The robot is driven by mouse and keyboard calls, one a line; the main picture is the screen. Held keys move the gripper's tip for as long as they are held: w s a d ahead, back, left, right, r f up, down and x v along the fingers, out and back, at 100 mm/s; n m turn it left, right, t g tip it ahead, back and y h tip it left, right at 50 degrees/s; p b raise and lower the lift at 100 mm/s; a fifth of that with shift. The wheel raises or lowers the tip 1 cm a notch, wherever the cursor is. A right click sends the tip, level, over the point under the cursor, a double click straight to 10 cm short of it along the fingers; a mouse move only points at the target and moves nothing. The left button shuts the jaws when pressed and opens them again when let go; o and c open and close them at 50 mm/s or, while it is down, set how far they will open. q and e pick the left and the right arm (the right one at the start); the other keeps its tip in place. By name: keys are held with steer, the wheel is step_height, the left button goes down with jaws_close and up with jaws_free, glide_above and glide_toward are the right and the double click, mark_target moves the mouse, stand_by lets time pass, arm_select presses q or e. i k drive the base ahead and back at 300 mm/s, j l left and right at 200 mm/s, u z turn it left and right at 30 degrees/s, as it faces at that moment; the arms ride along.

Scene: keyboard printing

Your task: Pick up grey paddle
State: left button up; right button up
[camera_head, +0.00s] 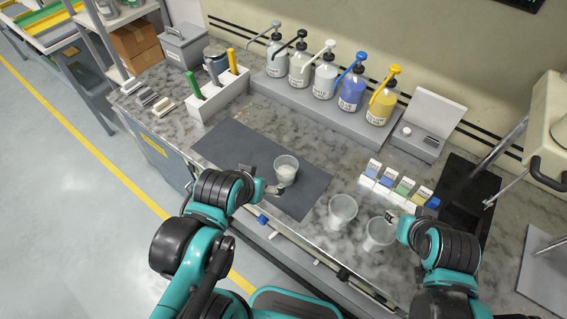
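I cannot clearly make out a grey paddle. A white holder (222,98) at the back left holds a green-handled paddle (194,86) and a yellow-handled paddle (232,62), both upright. My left gripper (275,189) is low over the dark mat, beside a clear cup with white contents (286,169); whether it touches the cup is unclear. My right gripper (391,216) is beside an empty-looking clear cup (378,236). The finger gaps of both grippers are too small to judge.
A dark mat (230,148) lies on the marble counter. Pump bottles (325,78) stand on a grey riser behind it. Another clear cup (342,211) and small coloured boxes (386,183) are to the right.

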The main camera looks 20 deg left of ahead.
mark_target(209, 62)
steer(key=i+j+z, duration=0.2)
steer(key=j, duration=0.35)
steer(key=i+j+z, duration=0.25)
steer(key=j, duration=0.3)
steer(key=j+z, duration=0.2)
steer(key=j, duration=0.35)
steer(key=i+j+z, duration=0.1)
steer(key=j+z, duration=0.15)
steer(key=j, duration=0.35)
